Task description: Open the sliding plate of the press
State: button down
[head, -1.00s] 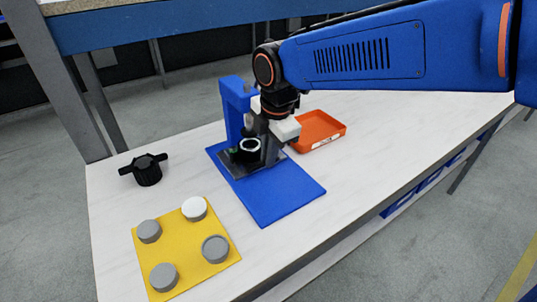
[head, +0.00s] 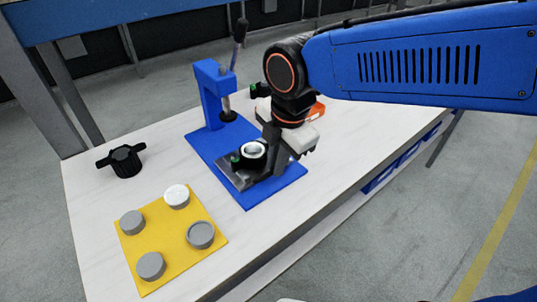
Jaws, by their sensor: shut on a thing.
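The blue press (head: 211,92) stands on its blue base (head: 213,143), with a dark ram hanging from its head and a lever (head: 239,32) rising behind. The grey sliding plate (head: 236,178) lies on the base, out in front of the ram and clear of the press column. A black holder with a light round piece (head: 255,150) in it sits on the plate, beside a small green-tipped part. My gripper (head: 271,160) points down at the plate's right side and is shut on it. The exact grip point is hidden behind the fingers and holder.
A yellow mat (head: 165,228) at the front left carries several grey round pieces and a white-topped one (head: 177,196). A black knob-like tool (head: 122,160) lies at the left. An orange tray (head: 318,109) is mostly hidden behind my wrist. The white table's front right is clear.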

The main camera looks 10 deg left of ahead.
jog(key=c, duration=1.8)
grip_release()
jog(key=shift+c, duration=0.2)
notch_tip(320, 180, up, 17)
jog(key=s+d, duration=0.2)
jog(key=shift+d, duration=0.25)
jog(key=shift+d, duration=0.1)
jog(key=w+d+f+m+t, duration=0.1)
jog(key=d+f+m, duration=0.3)
jog(key=d+m, duration=0.45)
jog(key=w+d+f+m+t, duration=0.15)
jog(key=d+f+m, duration=0.3)
jog(key=d, duration=0.65)
jog(key=s+d+f+m, duration=0.3)
jog(key=d+f+m, duration=0.2)
jog(key=d+m, duration=0.2)
jog(key=s+d+f+m+h, duration=0.1)
jog(key=s+d+f+m, duration=0.2)
jog(key=d+f+m, duration=0.3)
jog(key=shift+d+m+t+h, duration=0.3)
jog(key=shift+d+m+t, duration=0.15)
jog(key=shift+d+m, duration=0.4)
